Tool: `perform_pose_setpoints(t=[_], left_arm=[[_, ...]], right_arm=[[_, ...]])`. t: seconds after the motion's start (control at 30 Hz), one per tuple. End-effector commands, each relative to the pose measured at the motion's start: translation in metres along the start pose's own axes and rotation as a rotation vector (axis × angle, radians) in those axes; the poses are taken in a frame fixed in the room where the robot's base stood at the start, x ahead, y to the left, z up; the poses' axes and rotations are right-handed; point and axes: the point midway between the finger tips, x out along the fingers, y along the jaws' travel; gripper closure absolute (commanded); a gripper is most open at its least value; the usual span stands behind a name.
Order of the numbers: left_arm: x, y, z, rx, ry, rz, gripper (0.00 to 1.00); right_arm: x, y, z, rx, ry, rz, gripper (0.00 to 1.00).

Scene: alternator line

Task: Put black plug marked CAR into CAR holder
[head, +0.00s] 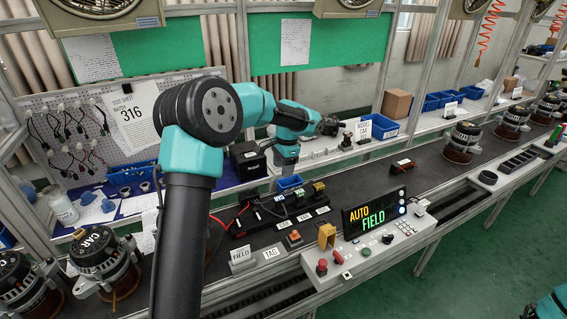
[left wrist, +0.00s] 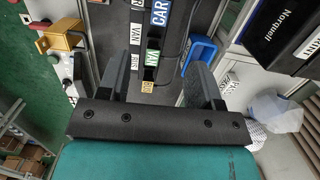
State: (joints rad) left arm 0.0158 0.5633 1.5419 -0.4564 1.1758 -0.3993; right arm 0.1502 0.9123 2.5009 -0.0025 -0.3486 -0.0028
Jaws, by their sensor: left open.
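In the head view the blue-labelled plug (head: 280,201) is at the left of this row, with white labels (head: 304,217) in front. My right gripper is out of view.
A black Norquell box (head: 248,160) and a blue holder (head: 290,183) stand behind the row. A yellow bracket (head: 327,235) and the AUTO FIELD control panel (head: 373,213) are in front and to the right. A red and black part (head: 402,166) lies on the dark belt.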

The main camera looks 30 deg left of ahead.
Motion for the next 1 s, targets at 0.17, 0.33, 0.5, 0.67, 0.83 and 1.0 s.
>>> perform_pose_setpoints(t=[0.17, 0.33, 0.5, 0.67, 0.83, 1.0], left_arm=[[-0.0133, -0.0001, 0.0004, 0.000, 0.000, 0.000, 0.41], [-0.0144, 0.0000, 0.0005, 0.000, 0.000, 0.001, 0.41], [-0.0142, 0.0000, 0.0004, 0.000, 0.000, 0.000, 0.41], [-0.0140, 0.0000, 0.0004, 0.000, 0.000, 0.000, 0.41], [-0.0139, 0.0000, 0.0003, 0.000, 0.000, 0.000, 0.41], [-0.0139, 0.0000, 0.0003, 0.000, 0.000, 0.000, 0.41]], right_arm=[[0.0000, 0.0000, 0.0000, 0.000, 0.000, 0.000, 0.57], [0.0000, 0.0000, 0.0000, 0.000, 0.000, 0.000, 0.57], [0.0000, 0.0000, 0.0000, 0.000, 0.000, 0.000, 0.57], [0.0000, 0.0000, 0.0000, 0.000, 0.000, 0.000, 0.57], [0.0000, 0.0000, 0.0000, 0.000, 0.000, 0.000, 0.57], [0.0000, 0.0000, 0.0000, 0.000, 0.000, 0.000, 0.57]])
